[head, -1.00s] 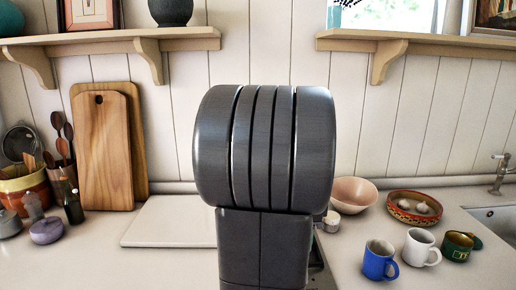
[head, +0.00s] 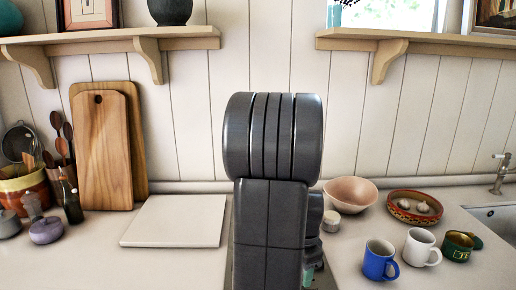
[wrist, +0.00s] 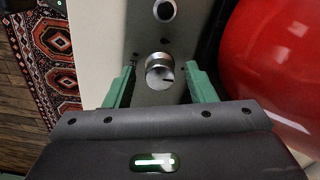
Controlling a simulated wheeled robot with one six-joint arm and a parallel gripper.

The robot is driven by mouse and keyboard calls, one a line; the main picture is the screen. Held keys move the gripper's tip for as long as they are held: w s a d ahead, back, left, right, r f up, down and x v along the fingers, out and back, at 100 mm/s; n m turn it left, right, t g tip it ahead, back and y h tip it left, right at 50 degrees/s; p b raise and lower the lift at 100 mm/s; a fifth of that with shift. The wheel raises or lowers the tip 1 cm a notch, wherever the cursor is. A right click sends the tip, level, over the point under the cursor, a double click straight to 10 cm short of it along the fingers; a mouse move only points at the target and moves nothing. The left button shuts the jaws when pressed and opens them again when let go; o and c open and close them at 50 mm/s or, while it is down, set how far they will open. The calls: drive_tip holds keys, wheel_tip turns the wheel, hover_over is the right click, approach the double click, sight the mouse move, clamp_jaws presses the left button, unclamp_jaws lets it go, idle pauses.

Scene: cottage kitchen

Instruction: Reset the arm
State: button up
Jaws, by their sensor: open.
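My gripper (wrist: 160,92) shows in the wrist view with its two green fingers spread apart and nothing between them. Beyond the fingers is a pale panel (wrist: 105,45) with a silver knob (wrist: 160,70) and a second round dark-centred knob (wrist: 165,10).
A red rounded object (wrist: 275,65) is close on the right in the wrist view; a patterned rug (wrist: 50,60) lies on the left. On the counter (head: 160,270) are a white board (head: 175,220), a blue mug (head: 379,262), a white mug (head: 420,248), a green mug (head: 457,246) and a pink bowl (head: 350,191).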

drive_tip(key=n, duration=0.3)
drive_tip(key=shift+n, duration=0.4)
drive_tip(key=n, duration=0.3)
drive_tip(key=shift+s+n, duration=0.1)
drive_tip(key=shift+n, duration=0.3)
drive_tip(key=n, duration=0.7)
drive_tip(key=shift+d, duration=0.15)
